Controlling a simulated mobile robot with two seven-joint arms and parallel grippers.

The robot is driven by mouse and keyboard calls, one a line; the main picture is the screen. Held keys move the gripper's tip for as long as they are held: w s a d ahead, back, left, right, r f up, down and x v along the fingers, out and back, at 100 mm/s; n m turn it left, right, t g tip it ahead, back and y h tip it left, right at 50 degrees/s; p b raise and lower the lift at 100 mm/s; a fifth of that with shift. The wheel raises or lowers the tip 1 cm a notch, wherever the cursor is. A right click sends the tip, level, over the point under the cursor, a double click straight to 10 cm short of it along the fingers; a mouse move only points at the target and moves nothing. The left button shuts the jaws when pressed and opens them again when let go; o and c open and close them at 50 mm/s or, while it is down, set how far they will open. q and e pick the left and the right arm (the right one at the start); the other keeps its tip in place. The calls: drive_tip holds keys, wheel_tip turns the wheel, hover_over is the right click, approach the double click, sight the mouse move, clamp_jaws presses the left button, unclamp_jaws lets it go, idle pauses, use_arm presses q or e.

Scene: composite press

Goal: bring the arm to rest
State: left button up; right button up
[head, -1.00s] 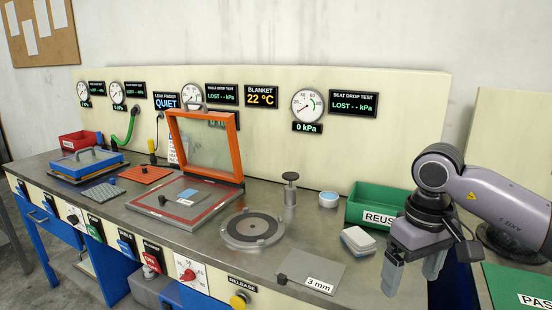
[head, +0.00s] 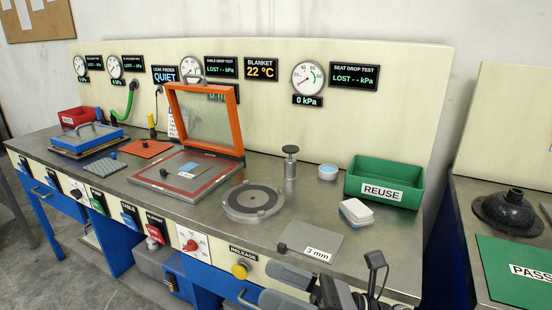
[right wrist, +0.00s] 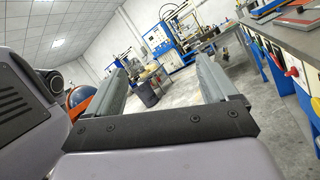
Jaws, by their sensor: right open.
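My right gripper (right wrist: 165,82) is open in the right wrist view, its two grey fingers apart with nothing between them. Beyond them are the grey floor and distant machines. My left gripper is in neither view.
The bench holds an open orange-framed lid (head: 207,88), a round plate (head: 253,212), a 3 mm plate (head: 327,237), white pads (head: 356,210) and a green REUSE bin (head: 420,180). A second bench at right carries a black cup (head: 508,208) and a green PASS mat (head: 505,265).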

drive_tip(key=w+d+f+m+t+h, duration=0.1)
drive_tip(key=d+f+m+t+h, duration=0.55)
drive_tip(key=m, duration=0.85)
drive_tip(key=w+d+f+m+t+h, duration=0.1)
drive_tip(key=d+f+m+t+h, duration=0.55)
drive_tip(key=m, duration=0.85)
drive_tip(key=s+d+f+m+g+h, duration=0.3)
drive_tip(key=s+f+m, duration=0.3)
drive_tip(key=f+m, duration=0.1)
drive_tip(key=s+d+f+m+g+h, duration=0.3)
drive_tip(key=s+f+m, duration=0.4)
drive_tip(key=f, duration=0.3)
drive_tip(key=shift+s+d+m+g, duration=0.2)
drive_tip(key=shift+m+g, duration=0.1)
drive_tip(key=shift+g, duration=0.3)
